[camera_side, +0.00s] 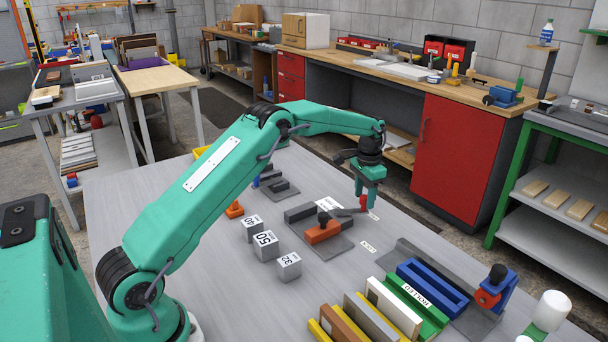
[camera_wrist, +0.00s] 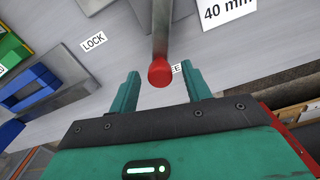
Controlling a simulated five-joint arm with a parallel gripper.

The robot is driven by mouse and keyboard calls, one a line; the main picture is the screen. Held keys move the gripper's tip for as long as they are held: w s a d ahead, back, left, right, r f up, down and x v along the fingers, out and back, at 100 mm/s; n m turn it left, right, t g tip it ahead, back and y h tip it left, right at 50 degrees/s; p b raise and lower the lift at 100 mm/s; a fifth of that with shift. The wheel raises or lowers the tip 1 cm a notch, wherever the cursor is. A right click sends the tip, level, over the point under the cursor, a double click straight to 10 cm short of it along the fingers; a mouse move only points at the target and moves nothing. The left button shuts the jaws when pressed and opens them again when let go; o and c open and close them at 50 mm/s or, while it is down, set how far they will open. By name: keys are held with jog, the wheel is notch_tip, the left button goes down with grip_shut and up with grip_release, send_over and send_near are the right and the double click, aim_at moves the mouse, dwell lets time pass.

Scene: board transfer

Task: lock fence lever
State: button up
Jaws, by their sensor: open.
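The fence lever (camera_wrist: 161,35) is a grey bar with a red knob (camera_wrist: 159,72) at its end. In the wrist view the knob lies between the open fingers of my gripper (camera_wrist: 161,76), with gaps on both sides. The lever points at a partly covered label (camera_wrist: 175,67), of which "EE" shows. The LOCK label (camera_wrist: 93,41) lies to the left, apart from the lever. In the side view my gripper (camera_side: 367,202) points down at the lever's end, beside the grey fence plate (camera_side: 325,250) with its orange block (camera_side: 322,233). The fingers partly hide the lever there.
Three numbered grey blocks (camera_side: 266,246) stand left of the fence. A rack of coloured boards (camera_side: 400,310) and a blue clamp-like fixture (camera_side: 495,290) are at the front right. The table is bare around the LOCK label (camera_side: 368,246).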

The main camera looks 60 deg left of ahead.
grip_shut()
jog(key=shift+s+d+m, duration=0.3)
jog(key=shift+d+m, duration=0.15)
jog(key=shift+m, duration=0.45)
jog(key=shift+s+d+m, duration=0.3)
jog(key=shift+d+m, duration=0.15)
jog(key=shift+m, duration=0.45)
jog(key=m, duration=0.1)
jog(key=s+d+m, duration=0.1)
jog(key=shift+s+m, duration=0.1)
jog(key=shift+m, duration=0.2)
jog(key=s+m, duration=0.1)
jog(key=s+d+m, duration=0.1)
jog(key=m, duration=0.1)
jog(key=shift+m, duration=0.3)
jog(key=shift+s+d+m, duration=0.1)
jog(key=shift+s+m, duration=0.85)
jog(key=shift+m, duration=0.65)
grip_release()
